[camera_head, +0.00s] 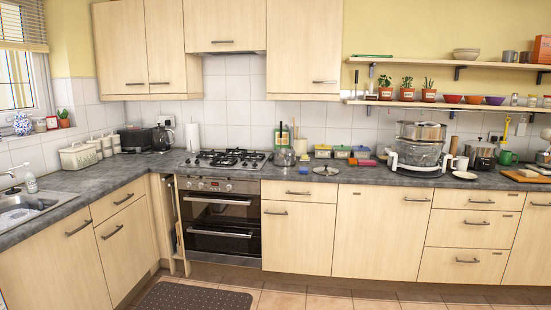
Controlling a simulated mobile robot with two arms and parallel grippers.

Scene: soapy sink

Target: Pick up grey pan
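A small grey metal pot or pan (285,158) stands on the worktop just right of the hob; at this size I cannot tell for certain that it is the grey pan of the task. A round, flat, silvery thing, perhaps a lid (326,171), lies on the worktop to its right. The sink (22,210) is at the far left, partly cut off by the picture edge, and its inside is only partly seen. Neither of my grippers is in view.
The gas hob (228,159) is above the oven (218,214). A dark mat (194,298) lies on the floor. The floor before the right cabinets looks clear.

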